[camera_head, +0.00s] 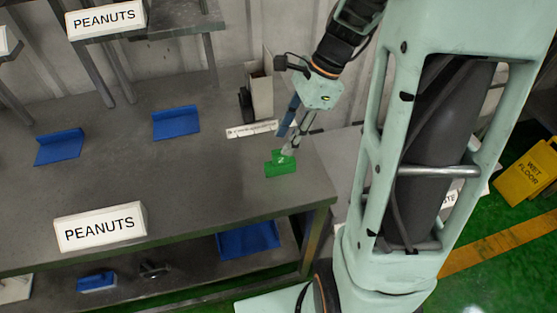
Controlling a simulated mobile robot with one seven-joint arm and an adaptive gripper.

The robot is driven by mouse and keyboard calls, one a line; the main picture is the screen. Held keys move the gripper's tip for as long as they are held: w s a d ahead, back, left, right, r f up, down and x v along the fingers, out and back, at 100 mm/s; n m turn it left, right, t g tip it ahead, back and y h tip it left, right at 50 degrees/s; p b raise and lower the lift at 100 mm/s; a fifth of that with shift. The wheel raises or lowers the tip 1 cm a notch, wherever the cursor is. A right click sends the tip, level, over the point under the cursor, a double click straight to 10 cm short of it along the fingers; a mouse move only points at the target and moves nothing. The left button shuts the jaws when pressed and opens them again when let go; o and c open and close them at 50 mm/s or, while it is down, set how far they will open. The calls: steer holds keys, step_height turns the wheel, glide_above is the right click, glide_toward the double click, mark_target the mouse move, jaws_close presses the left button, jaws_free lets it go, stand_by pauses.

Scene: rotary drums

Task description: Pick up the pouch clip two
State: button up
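A small green piece (281,168) lies near the right end of the grey table and looks like the pouch clip, though no number on it can be read. My gripper (289,152) reaches down from above to the green piece. Its fingertips overlap the far edge of the piece in the picture. Whether the fingers touch it or have it between them cannot be told at this size.
Two blue scoop-like pieces (176,122) (59,147) lie on the grey table (200,175). A white label strip (252,129) and a beige upright box (261,95) stand behind the green piece. A PEANUTS sign (100,227) is at the front edge.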

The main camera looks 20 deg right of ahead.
mark_target(280, 154)
steer(key=x, duration=0.6)
steer(key=shift+s+d, duration=0.15)
steer(key=shift+d, duration=0.1)
jaws_close()
